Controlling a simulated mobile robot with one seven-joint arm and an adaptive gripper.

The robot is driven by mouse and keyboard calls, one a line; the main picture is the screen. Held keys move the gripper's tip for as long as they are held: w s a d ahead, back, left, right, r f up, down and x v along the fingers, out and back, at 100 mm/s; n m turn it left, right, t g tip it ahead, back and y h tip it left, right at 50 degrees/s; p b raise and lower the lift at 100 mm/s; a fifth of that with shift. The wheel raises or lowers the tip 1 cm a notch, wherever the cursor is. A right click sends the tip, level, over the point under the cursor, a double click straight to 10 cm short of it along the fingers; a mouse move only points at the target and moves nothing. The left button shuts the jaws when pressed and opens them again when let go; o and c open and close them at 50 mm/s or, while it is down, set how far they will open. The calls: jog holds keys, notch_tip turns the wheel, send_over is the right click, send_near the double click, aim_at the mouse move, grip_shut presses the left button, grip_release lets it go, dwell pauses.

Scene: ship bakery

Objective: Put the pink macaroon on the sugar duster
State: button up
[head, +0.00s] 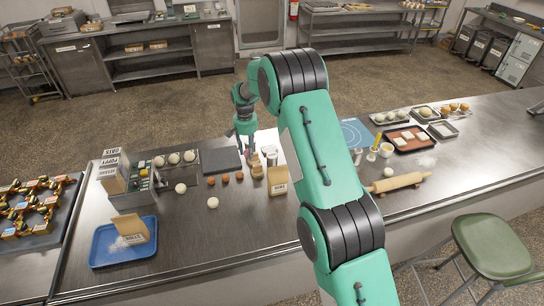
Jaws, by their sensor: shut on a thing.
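My gripper (250,146) points down over the middle of the steel counter, left of my green arm. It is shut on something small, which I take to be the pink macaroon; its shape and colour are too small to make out. A small shiny cylinder (271,158), possibly the sugar duster, stands upright just right of and below my gripper, in front of a white sheet. Small tan items (256,171) stand close under the gripper. I cannot tell the gap between the gripper and the cylinder.
A paper bag (277,181) stands in front of the cylinder. Small brown balls (225,178) and a dark slab (221,160) lie left. A blue tray (100,250) is front left. A rolling pin (398,182) lies right. A green stool (492,245) stands before the counter.

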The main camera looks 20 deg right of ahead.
notch_tip(320, 180, up, 3)
send_over(272, 155)
jog(key=shift+w+r, duration=0.1)
jog(key=shift+r, duration=0.1)
jog(key=shift+f+p, duration=0.3)
jog(key=shift+f, duration=2.85)
jog(key=shift+f, duration=0.1)
jog(key=shift+f, duration=1.75)
jog(key=shift+f, duration=0.2)
jog(key=o, duration=0.8)
